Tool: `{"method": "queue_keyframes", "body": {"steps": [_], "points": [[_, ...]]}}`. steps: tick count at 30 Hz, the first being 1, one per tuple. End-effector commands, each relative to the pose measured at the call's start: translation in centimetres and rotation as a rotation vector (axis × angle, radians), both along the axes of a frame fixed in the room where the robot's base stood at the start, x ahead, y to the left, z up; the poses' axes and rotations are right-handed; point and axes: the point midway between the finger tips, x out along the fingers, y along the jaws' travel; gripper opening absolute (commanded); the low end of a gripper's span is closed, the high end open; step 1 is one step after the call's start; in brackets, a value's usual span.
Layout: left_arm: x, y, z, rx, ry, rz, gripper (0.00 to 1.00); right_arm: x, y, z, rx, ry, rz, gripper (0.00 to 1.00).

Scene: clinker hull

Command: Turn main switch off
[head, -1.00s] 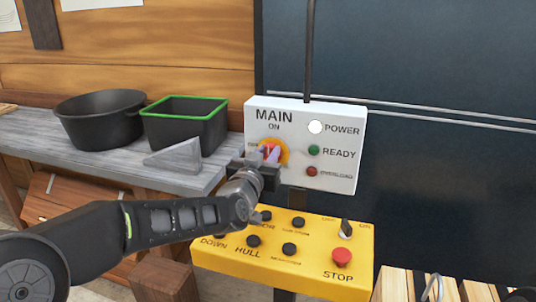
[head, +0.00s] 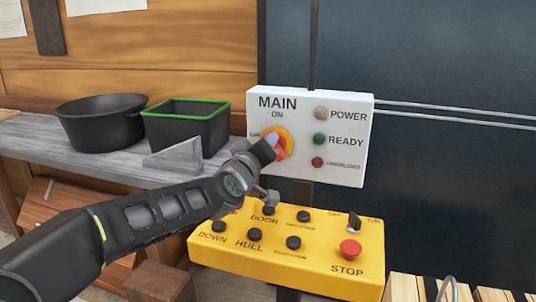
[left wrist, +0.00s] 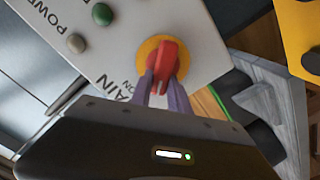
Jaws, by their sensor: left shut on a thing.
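The white main panel (head: 345,165) stands upright in the head view, with MAIN and ON printed above its rotary switch. The switch has a yellow-orange round plate (head: 290,138) and a red handle (left wrist: 166,62), which shows clearly in the left wrist view. My left gripper (head: 275,146) is shut on the red handle, its pale purple fingers on either side of it. The gripper hides part of the switch in the head view. The power lamp (head: 320,113) looks grey and unlit. The ready lamp (head: 319,140) is green. My right gripper is not in view.
A yellow control box (head: 310,265) with black buttons and a red stop button (head: 350,249) is just below my left gripper. A grey bench (head: 60,150) on the left holds a round black tub (head: 100,122) and a green-rimmed black bin (head: 186,130).

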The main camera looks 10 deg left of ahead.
Motion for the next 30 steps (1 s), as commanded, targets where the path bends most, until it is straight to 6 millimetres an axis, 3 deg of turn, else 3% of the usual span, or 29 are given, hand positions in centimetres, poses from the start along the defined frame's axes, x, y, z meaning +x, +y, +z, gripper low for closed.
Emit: {"method": "queue_keyframes", "body": {"steps": [1, 15, 30], "points": [[0.0, 0.1, -0.5, -0.045, 0.001, 0.000, 0.00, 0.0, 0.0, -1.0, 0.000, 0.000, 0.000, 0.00], [0.0, 0.5, -1.1, -0.489, 0.031, 0.000, 0.00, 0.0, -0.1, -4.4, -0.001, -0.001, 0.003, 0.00], [0.1, 0.7, -1.6, -0.841, 0.055, 0.000, 0.00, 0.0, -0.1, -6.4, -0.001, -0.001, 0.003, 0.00]]}}
